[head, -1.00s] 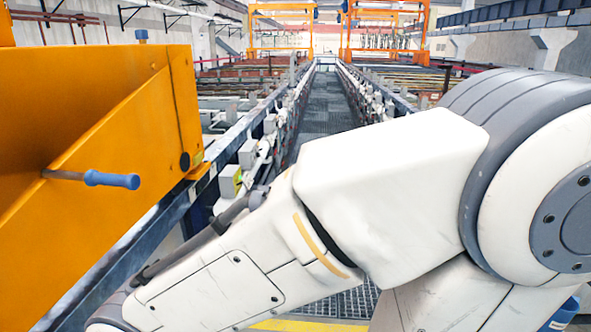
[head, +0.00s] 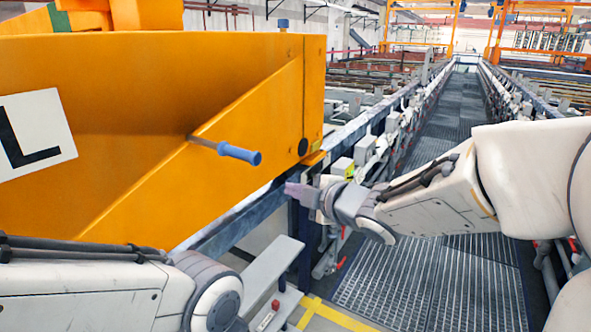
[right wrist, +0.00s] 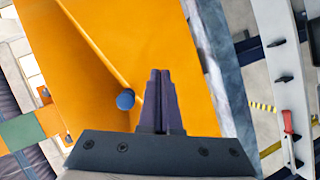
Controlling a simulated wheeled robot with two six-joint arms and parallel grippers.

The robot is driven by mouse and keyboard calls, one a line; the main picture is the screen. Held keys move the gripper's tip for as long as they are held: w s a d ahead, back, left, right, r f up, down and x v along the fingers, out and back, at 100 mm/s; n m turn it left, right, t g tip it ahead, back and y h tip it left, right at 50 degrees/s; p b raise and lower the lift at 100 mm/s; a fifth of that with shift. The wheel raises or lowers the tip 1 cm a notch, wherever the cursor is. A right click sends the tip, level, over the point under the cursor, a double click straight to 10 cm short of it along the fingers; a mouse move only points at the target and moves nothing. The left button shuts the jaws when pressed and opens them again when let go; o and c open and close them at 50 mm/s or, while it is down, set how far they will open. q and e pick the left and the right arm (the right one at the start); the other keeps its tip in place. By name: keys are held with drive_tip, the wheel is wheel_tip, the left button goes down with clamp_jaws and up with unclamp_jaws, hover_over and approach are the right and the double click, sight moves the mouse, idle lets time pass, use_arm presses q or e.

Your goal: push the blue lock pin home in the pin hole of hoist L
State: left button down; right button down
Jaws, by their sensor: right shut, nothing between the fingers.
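The blue lock pin (head: 240,153) sticks out of the sloped orange side of hoist L (head: 150,110), with a length of its grey shaft showing between handle and plate. The pin hole itself is hidden around the shaft. In the right wrist view the pin's blue end (right wrist: 125,100) shows nearly end-on, just left of the fingers. My right gripper (head: 291,189) is shut and empty, to the right of and below the pin, apart from it in the head view. Its closed fingers (right wrist: 160,73) also show in the wrist view. My left arm is at lower left, its gripper out of view.
A white plate with a black L (head: 35,135) is on the hoist's face. A dark rail (head: 225,235) runs below the hoist. A grated walkway (head: 430,280) with yellow floor lines lies to the right. A grey ledge (head: 268,270) is under the rail.

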wheel_tip(320, 180, up, 5)
drive_tip(key=s+n+g+y, duration=0.1)
drive_tip(key=n+y, duration=0.6)
drive_tip(key=n, duration=0.2)
drive_tip(key=n+g+p, duration=0.1)
approach(231, 153)
drive_tip(key=shift+w+d+f, duration=0.25)
drive_tip(key=shift+w+f, duration=0.1)
drive_tip(key=shift+w, duration=0.3)
drive_tip(key=shift+b+x, duration=0.45)
drive_tip(key=shift+x, duration=1.95)
drive_tip(key=shift+b+x, duration=0.35)
drive_tip(key=shift+x, duration=2.85)
drive_tip(key=shift+s, duration=0.1)
